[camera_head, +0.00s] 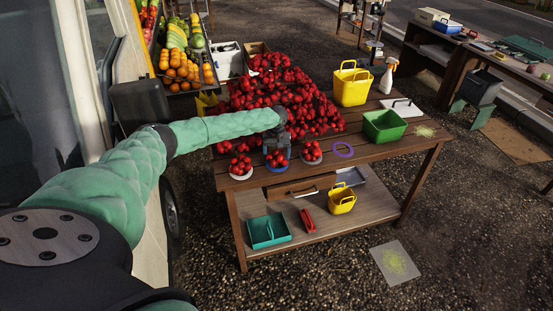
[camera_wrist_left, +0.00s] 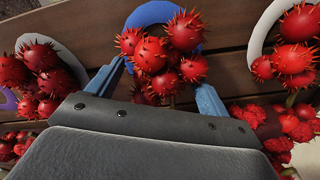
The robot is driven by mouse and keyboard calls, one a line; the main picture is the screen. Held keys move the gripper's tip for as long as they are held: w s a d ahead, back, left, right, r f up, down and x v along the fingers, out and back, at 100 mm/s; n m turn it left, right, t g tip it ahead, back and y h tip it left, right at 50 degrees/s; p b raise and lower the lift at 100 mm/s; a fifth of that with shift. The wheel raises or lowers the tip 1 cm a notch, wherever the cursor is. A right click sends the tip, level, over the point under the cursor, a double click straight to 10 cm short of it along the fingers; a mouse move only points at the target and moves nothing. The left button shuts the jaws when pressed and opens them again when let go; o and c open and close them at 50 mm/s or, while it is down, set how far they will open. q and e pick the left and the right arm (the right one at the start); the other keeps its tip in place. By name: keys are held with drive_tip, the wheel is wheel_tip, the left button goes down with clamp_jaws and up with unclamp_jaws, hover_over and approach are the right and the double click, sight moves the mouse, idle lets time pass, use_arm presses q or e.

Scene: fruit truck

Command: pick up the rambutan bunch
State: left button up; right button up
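A small bunch of red, spiny rambutans (camera_head: 277,162) lies by a blue ring at the near edge of the wooden table, between two similar bunches (camera_head: 240,166) (camera_head: 311,150). In the left wrist view this bunch (camera_wrist_left: 165,55) sits in the middle, over the blue ring (camera_wrist_left: 150,13). My left gripper (camera_head: 277,147) is above and behind the bunch. In the left wrist view its two blue fingers (camera_wrist_left: 157,85) are spread, one on each side of the bunch. Contact cannot be made out. The lower part of the bunch is hidden by the gripper body. My right gripper is not in view.
A large rambutan pile (camera_head: 285,90) lies behind my gripper. An empty purple ring (camera_head: 343,149), a green bin (camera_head: 384,126) and a yellow basket (camera_head: 352,84) are to the right on the table (camera_head: 385,152). The lower shelf holds a teal bin (camera_head: 268,231) and a small yellow basket (camera_head: 342,201).

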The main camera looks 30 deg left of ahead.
use_arm(q)
drive_tip(key=shift+c, duration=0.5)
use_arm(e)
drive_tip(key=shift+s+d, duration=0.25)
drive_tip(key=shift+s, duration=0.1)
